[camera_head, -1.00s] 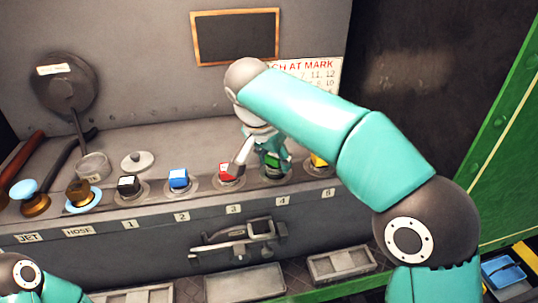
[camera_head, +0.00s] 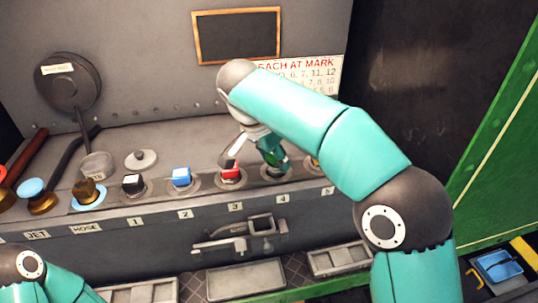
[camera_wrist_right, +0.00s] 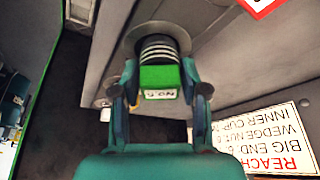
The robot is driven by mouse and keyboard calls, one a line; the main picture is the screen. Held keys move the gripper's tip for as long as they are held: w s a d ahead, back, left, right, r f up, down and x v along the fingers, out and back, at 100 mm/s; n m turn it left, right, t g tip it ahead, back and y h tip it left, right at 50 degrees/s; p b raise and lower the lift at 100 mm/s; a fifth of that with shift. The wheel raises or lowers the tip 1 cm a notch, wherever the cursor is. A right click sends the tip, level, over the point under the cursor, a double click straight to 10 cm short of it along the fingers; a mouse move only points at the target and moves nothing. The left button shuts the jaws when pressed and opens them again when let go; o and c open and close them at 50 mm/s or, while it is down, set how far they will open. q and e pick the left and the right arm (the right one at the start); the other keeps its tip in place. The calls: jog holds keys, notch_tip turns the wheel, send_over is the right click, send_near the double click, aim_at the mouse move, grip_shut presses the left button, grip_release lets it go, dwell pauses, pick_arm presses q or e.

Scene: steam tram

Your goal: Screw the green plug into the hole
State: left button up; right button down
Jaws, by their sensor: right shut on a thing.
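The green plug (camera_wrist_right: 160,80) shows in the right wrist view between the fingers of my right gripper (camera_wrist_right: 158,92). My right gripper is shut on it. Several grey threads of the plug show between its green head and the round collar of the hole (camera_wrist_right: 130,45). Whether the thread's end is inside the hole is hidden. In the head view my right gripper (camera_head: 258,150) is over position 4, and the plug (camera_head: 283,162) is mostly hidden by it. My left gripper is out of view; only part of my left arm shows at lower left.
A red plug (camera_head: 230,173) sits just left of my right gripper, with a blue plug (camera_head: 181,177) and a black plug (camera_head: 133,184) farther left. A yellow plug is partly hidden behind my right arm. A latch (camera_head: 240,232) projects from the bench front below.

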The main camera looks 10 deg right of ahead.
jog(key=c, duration=0.5)
grip_release()
jog(key=shift+o, duration=0.4)
jog(key=o, duration=0.4)
jog(key=shift+r, duration=0.3)
jog(key=shift+r+p, duration=0.85)
jog(key=shift+r, duration=0.05)
jog(key=shift+r, duration=0.1)
